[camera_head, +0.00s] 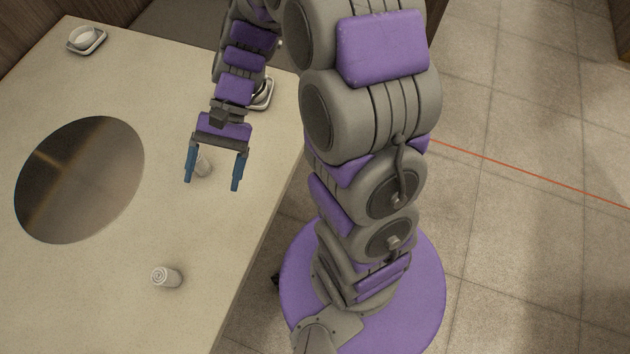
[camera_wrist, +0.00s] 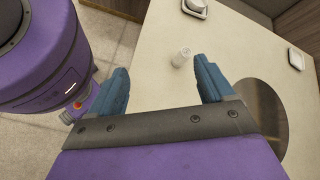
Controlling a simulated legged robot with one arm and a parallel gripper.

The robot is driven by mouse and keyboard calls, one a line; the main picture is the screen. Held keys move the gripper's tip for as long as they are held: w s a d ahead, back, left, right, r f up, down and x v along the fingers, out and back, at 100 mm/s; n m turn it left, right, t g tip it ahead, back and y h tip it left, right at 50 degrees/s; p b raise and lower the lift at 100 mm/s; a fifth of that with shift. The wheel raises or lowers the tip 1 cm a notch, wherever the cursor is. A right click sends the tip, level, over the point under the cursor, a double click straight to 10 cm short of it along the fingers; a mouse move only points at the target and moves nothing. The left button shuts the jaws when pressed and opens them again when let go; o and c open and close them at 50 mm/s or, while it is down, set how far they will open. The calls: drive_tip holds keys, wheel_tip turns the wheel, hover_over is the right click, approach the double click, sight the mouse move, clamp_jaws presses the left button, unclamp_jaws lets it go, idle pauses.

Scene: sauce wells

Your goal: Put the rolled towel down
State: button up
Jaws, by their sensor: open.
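My gripper (camera_head: 213,180) is open above the pale table, with its two blue fingers apart. A small whitish roll (camera_head: 203,166) shows between the fingers in the head view, nearer the left finger. It looks clear of both fingers, and I cannot tell for sure whether it touches the table. A white rolled towel with a spiral end (camera_head: 166,276) stands on the table lower in the head view, near the front edge. In the wrist view, a white roll (camera_wrist: 181,57) stands on the table beyond my open fingers (camera_wrist: 165,78).
A large dark round panel (camera_head: 79,180) is set in the table (camera_head: 110,300). A small dish on a tray (camera_head: 86,39) is at the far corner, and another (camera_head: 263,93) is partly behind my arm. The tabletop between panel and towels is clear.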

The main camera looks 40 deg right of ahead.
drive_tip(key=s+d+r+n+t+h, duration=0.2)
drive_tip(key=s+d+h, duration=0.2)
drive_tip(key=s+d, duration=0.2)
drive_tip(key=s+d+r+n+t+h, duration=0.2)
drive_tip(key=s+d+h, duration=0.3)
drive_tip(key=s, duration=0.4)
drive_tip(key=shift+s+d+r+n, duration=0.35)
drive_tip(key=shift+d+r+n, duration=0.25)
drive_tip(key=shift+d, duration=0.25)
